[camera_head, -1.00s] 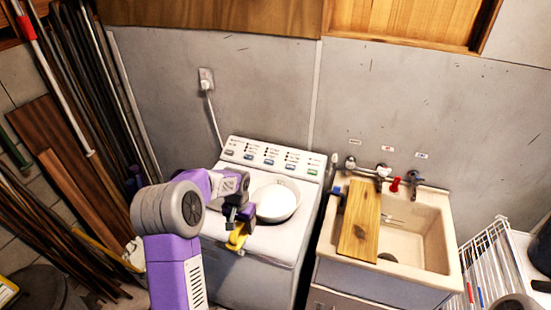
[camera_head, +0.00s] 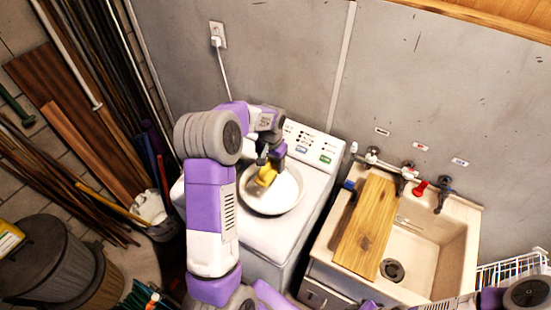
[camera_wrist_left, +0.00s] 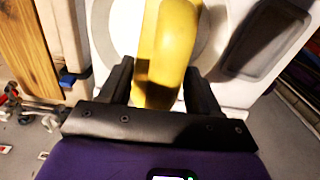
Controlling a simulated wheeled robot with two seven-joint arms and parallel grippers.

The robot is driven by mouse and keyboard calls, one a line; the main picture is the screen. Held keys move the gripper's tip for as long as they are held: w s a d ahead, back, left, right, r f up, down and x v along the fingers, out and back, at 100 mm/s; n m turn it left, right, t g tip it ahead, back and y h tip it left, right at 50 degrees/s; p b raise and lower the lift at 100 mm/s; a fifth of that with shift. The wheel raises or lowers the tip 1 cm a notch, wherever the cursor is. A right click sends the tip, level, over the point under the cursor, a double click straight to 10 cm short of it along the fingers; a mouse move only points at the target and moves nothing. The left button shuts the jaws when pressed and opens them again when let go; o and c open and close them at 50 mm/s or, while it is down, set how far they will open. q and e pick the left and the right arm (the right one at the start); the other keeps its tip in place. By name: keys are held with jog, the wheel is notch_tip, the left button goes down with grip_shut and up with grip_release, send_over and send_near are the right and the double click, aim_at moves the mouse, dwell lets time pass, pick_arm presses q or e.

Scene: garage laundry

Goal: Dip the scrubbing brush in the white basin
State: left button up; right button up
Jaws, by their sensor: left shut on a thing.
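The white basin (camera_head: 285,195) sits on top of the washing machine. My left gripper (camera_head: 266,160) is shut on the yellow scrubbing brush (camera_head: 266,176) and holds it over the left part of the basin. I cannot tell whether the brush touches the basin's inside. In the left wrist view, the brush (camera_wrist_left: 172,45) stands between the two black fingers of the gripper (camera_wrist_left: 160,88), and its far end is out of frame. The basin partly shows behind it. My right gripper is not in view.
The washing machine (camera_head: 262,247) stands left of a sink (camera_head: 440,262) with a wooden board (camera_head: 367,225) across its left side. Taps (camera_head: 405,175) line the sink's back. Bins (camera_head: 45,255) and leaning planks (camera_head: 75,125) fill the left side. A white rack (camera_head: 515,268) stands at the right.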

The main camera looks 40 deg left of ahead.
aim_at(272, 168)
pick_arm(q)
notch_tip(272, 168, down, 3)
jog(key=shift+w+f+b, duration=0.15)
jog(key=shift+f+b, duration=0.05)
jog(key=shift+b, duration=0.75)
notch_tip(272, 168, down, 9)
jog(key=b, duration=0.6)
jog(key=shift+b, duration=0.3)
dwell(0.3)
jog(key=shift+r+p, duration=3.6)
jog(key=shift+r, duration=1.85)
